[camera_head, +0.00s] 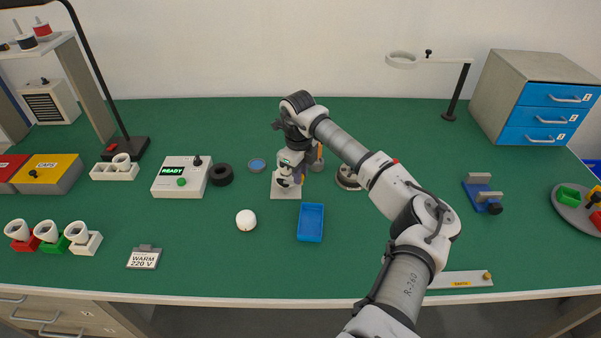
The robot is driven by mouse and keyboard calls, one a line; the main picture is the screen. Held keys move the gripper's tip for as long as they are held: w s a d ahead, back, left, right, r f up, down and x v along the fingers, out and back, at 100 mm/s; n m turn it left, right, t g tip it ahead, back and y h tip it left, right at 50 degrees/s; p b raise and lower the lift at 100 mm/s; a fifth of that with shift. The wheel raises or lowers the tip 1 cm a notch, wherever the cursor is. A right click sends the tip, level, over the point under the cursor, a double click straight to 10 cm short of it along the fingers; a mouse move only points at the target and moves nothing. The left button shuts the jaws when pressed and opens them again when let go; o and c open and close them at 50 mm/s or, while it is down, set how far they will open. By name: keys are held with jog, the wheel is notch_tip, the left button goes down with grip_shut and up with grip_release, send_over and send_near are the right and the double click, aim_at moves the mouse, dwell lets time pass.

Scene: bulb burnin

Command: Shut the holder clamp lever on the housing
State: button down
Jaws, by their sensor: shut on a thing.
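My gripper (289,176) points down over the holder (286,192), a pale base plate on the green bench near the middle. Its fingers are shut on a part at the holder. They are small here and the wrist covers them, so I cannot tell whether that part is the clamp lever or the housing. An orange upright piece (319,153) shows just right of my wrist; I cannot tell whether it belongs to the holder. The lever's angle is hidden.
A blue tray (311,222) and a white round dome (246,220) stand in front of the holder. A black ring (221,174) and a tester reading READY (181,178) are to the left. A dark round part (348,178) sits close on the right. The front middle is mostly clear.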

jog(key=m+b, duration=0.1)
jog(key=s+m+b, duration=0.1)
jog(key=m, duration=0.1)
jog(key=m+b, duration=0.1)
jog(key=m, duration=0.1)
jog(key=shift+s+a+f+b, duration=0.15)
jog(key=shift+s+a+b, duration=0.2)
jog(key=shift+s, duration=0.05)
jog(key=m+b, duration=0.2)
jog(key=m, duration=0.1)
jog(key=shift+s+a, duration=0.4)
jog(key=shift+s+a+m+g+b, duration=0.2)
jog(key=shift+m+b, duration=0.2)
jog(key=shift+m, duration=0.3)
jog(key=shift+s+a+m+g+b, duration=0.15)
jog(key=shift+m+b, duration=0.2)
jog(key=shift+m, duration=0.35)
jog(key=shift+r, duration=0.2)
jog(key=c, duration=1.3)
grip_release()
jog(key=shift+c, duration=0.2)
notch_tip(320, 180, up, 14)
jog(key=b, duration=0.2)
jog(key=shift+a, duration=0.4)
jog(key=shift+f, duration=0.15)
